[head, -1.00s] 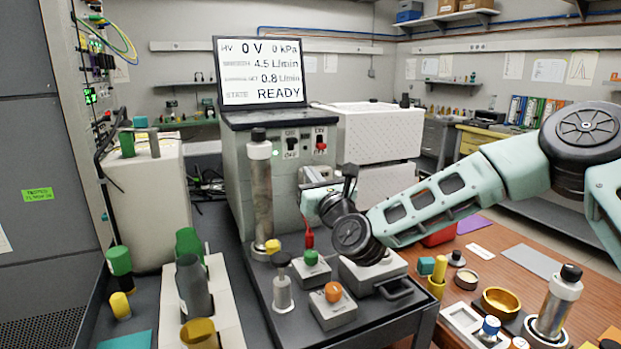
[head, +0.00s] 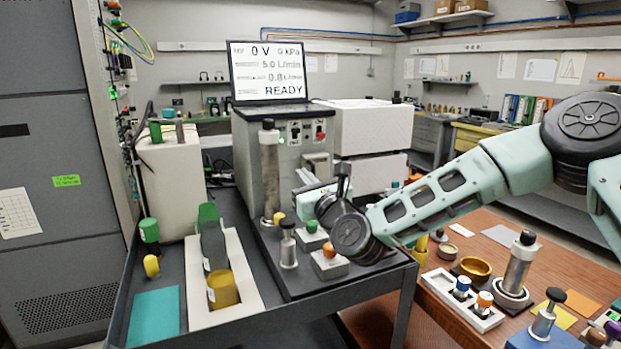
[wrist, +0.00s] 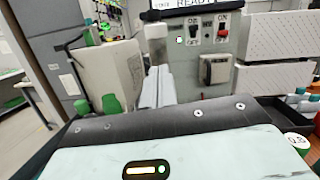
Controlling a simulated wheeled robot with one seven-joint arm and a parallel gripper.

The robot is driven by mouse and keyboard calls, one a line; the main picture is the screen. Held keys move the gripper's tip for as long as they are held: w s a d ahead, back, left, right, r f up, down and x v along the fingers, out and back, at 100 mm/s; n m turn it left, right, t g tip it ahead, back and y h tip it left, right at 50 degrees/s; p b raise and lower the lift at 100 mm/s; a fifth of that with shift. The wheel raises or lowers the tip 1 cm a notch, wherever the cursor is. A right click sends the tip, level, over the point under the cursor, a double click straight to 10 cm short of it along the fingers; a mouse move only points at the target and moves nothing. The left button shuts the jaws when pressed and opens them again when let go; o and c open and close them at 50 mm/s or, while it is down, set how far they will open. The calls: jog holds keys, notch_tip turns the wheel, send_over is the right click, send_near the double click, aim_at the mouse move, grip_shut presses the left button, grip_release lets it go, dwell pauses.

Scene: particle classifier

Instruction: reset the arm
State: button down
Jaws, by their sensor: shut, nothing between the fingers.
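My arm reaches in from the right in the head view, and its wrist hangs over the right part of the black cart top. My gripper (wrist: 158,86) shows in the wrist view as two grey fingers pressed together, shut and empty. It points at the front of the grey instrument, which has a READY screen (head: 268,72), switches and a socket box (wrist: 215,69). I see no contact with the instrument.
A white tray (head: 250,262) with bottles lies on the cart's left part, beside a teal mat (head: 155,316). A tall metal cylinder (head: 270,180) stands left of the wrist. Small knobbed blocks sit below it. The wooden table at right holds a brass bowl (head: 474,268) and several vessels.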

jog(key=s+a+f+n+g+p, duration=0.1)
jog(key=s+a+f+n+g, duration=0.2)
jog(key=s+n+g, duration=0.55)
jog(key=s+a+f+n+g+p, duration=0.1)
jog(key=s+a+f+n+g, duration=0.2)
jog(key=s+n, duration=0.9)
jog(key=s+d+n+g+h+p, duration=0.2)
jog(key=s+d+n+g+h, duration=0.4)
jog(key=s+d+n, duration=1)
jog(key=s+d+h, duration=0.2)
jog(key=s+d, duration=0.3)
jog(key=shift+s+d+r+g+h+p, duration=0.15)
jog(key=shift+s+r+g+h+p, duration=0.15)
jog(key=shift+s+r+g+p, duration=0.1)
jog(key=shift+n, duration=0.25)
